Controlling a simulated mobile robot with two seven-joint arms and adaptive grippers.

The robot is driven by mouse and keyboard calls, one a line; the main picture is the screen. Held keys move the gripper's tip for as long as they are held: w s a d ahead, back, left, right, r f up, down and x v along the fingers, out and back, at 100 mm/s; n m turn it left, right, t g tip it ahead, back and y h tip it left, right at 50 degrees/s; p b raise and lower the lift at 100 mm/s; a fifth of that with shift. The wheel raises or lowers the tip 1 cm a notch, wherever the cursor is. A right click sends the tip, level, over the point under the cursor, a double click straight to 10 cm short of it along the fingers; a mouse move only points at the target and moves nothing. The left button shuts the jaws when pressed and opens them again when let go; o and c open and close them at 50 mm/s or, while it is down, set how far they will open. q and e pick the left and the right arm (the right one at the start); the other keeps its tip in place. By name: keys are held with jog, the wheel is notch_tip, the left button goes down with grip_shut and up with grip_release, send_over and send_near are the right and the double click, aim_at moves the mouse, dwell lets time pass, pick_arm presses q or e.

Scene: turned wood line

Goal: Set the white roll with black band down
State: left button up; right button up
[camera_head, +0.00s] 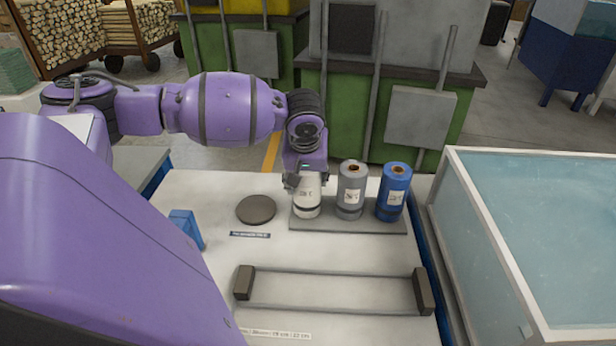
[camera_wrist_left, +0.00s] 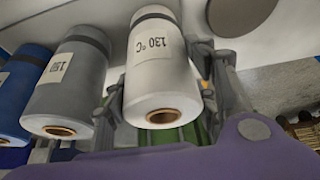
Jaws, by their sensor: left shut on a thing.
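The white roll with black band (camera_head: 307,199) is upright at the left end of a grey tray (camera_head: 365,227). Its lower end is at the tray, but I cannot tell whether it touches or hovers just above. My left gripper (camera_head: 306,181) comes from above and behind and is shut on the roll's upper part, hiding its top. In the left wrist view the white roll (camera_wrist_left: 160,75), labelled 130 °C, sits between the two fingers, with the dark band at its far end. My right gripper is not in view.
A silver-grey roll (camera_head: 351,192) and a blue roll (camera_head: 394,194) stand to the right on the tray. A dark round disc (camera_head: 256,209) lies to the left. A rail with dark end blocks (camera_head: 244,282) lies in front. A glass-walled tank (camera_head: 540,240) stands at right.

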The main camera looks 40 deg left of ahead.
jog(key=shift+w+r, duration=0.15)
pick_arm(q)
jog(key=o, duration=1.3)
jog(key=shift+f, duration=0.1)
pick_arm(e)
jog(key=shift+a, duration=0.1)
pick_arm(q)
jog(key=shift+r, duration=0.45)
jog(key=p+v, duration=0.1)
jog(key=v, duration=1)
jog(key=shift+s+d+r, duration=0.2)
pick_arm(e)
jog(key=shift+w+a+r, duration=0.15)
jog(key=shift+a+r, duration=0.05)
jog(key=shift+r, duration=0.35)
